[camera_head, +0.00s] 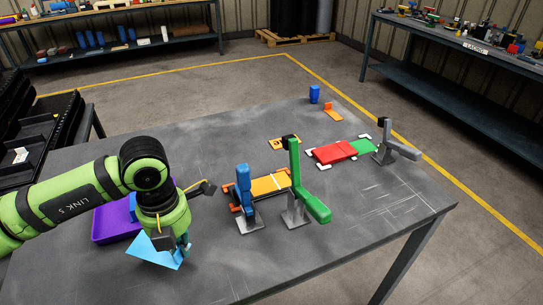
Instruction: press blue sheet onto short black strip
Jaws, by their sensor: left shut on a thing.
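A light blue sheet (147,250) hangs tilted at my left gripper (172,243), above the near left of the table. The left gripper is shut on the sheet, and the wrist hides part of it. My right gripper is not in view.
A purple tray (103,224) lies behind my left wrist. A blue lever stand (244,187) and a green lever stand (294,175) flank orange pieces (268,185). A red sheet (333,152) and a grey lever stand (385,149) are farther right. The near right tabletop is clear.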

